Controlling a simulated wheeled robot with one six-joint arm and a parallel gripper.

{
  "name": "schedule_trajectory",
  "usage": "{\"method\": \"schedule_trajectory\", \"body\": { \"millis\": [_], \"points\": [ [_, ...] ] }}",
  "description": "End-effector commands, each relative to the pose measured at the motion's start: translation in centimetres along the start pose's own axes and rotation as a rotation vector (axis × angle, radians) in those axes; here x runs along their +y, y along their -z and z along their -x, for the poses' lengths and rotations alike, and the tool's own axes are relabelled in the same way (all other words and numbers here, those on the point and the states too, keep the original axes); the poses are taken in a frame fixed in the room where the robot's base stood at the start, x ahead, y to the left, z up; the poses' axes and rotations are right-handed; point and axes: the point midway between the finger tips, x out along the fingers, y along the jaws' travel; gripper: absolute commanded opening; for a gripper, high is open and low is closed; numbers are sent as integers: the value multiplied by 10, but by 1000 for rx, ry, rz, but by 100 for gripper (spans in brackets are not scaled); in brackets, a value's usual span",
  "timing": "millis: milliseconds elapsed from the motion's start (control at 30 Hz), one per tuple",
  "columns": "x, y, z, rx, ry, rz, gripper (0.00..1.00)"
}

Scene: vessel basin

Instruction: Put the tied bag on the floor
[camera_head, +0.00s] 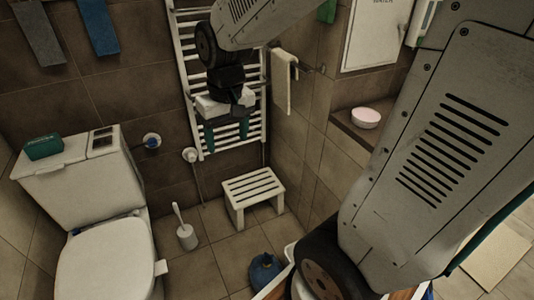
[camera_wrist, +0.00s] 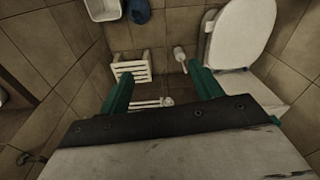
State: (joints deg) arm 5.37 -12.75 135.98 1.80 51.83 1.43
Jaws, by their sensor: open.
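A dark blue rounded bag with a gathered top (camera_head: 265,270), which looks like the tied bag, rests low at the bottom middle of the head view, apparently on the tiled floor (camera_head: 215,247). In the wrist view the blue bag (camera_wrist: 138,13) is at the top edge, partly cut off. My gripper (camera_head: 228,134) is high up in front of the towel rail, well away from the bag. Its two green fingers (camera_wrist: 160,74) are apart, pointing down, with nothing between them.
A white slatted stool (camera_head: 253,190) and a toilet brush (camera_head: 185,232) stand on the floor. The toilet (camera_head: 105,262) is at left, the white towel rail (camera_head: 190,75) behind my gripper. A white basin (camera_wrist: 103,9) is beside the bag. A bowl (camera_head: 366,118) sits on a ledge.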

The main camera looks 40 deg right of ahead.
Motion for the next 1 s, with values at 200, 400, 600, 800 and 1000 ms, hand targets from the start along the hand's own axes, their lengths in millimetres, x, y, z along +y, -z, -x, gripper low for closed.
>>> {"method": "schedule_trajectory", "body": {
  "millis": [200, 400, 600, 800, 1000],
  "points": [
    [-8, -85, 51, 24, -7, 78, 65],
    [-7, -139, 67, 29, -15, 123, 65],
    [-6, -157, 69, 27, -18, 137, 65],
    [-6, -157, 69, 27, -18, 137, 65],
    [-6, -156, 69, 27, -18, 137, 65]
  ]
}}
